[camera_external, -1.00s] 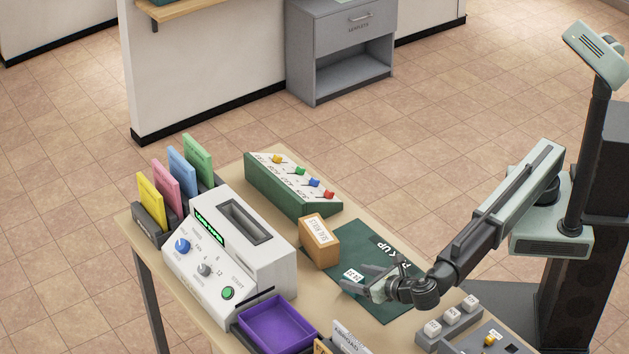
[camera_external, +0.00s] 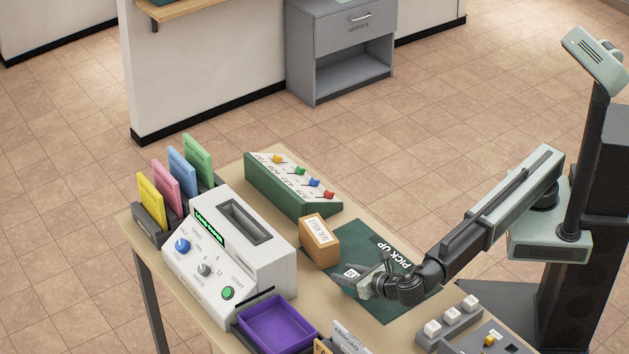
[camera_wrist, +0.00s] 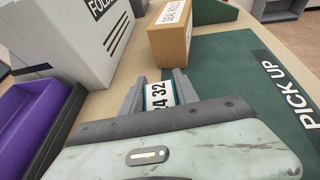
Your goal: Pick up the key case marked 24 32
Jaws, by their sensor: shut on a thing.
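The key case marked 24 32 (camera_wrist: 160,94) sits between the two fingers of my gripper (camera_wrist: 157,88) in the wrist view. Its white label with black digits faces up, and a teal edge shows beside it. In the external view, my gripper (camera_external: 362,276) is low over the dark green PICK UP mat (camera_external: 385,252). It is shut on the case, of which a white label (camera_external: 352,273) shows. The lower part of the case is hidden by my gripper. I cannot tell whether the case touches the mat.
A brown SEAL ROLLS box (camera_external: 319,242) stands just beyond my gripper. A white machine (camera_external: 240,262) and a purple tray (camera_external: 277,325) are to the left. A green rack with coloured knobs (camera_external: 290,185) is behind. A grey button panel (camera_external: 447,322) is at the front right.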

